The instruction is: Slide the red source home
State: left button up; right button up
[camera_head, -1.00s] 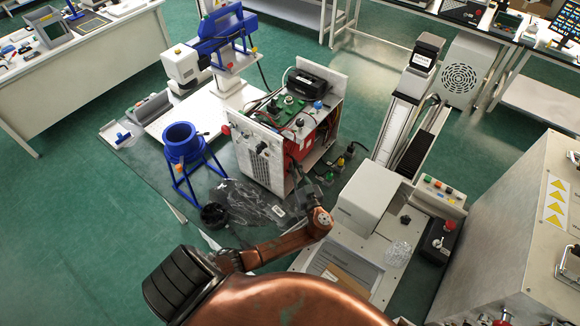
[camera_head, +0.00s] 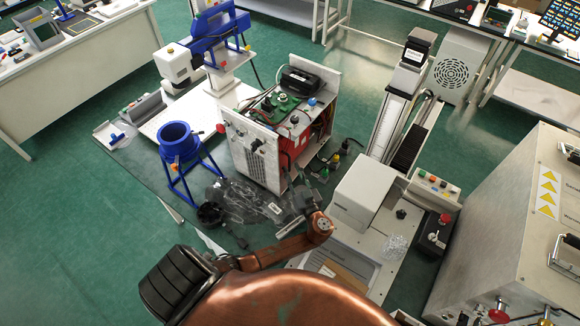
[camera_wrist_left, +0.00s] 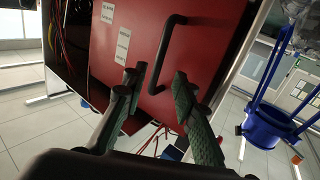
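The red source (camera_head: 301,151) stands in an open bench unit with a white knobbed panel (camera_head: 255,150) on its left side. Only part of its red housing shows in the head view. In the left wrist view its red face (camera_wrist_left: 120,40) fills the upper middle, with two white labels and a black bar handle (camera_wrist_left: 166,48). My left gripper (camera_head: 303,196) is just in front of the unit. In the left wrist view its green-padded fingers (camera_wrist_left: 158,86) are apart, with the handle's lower end seen between their tips. I see no grip on the handle. My right gripper is out of view.
A white block (camera_head: 362,192) and a lift column (camera_head: 395,120) stand to the right. A metal cabinet (camera_head: 510,210) bounds the far right.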

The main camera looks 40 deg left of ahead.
pick_arm(q)
jog(key=shift+v, duration=2.2)
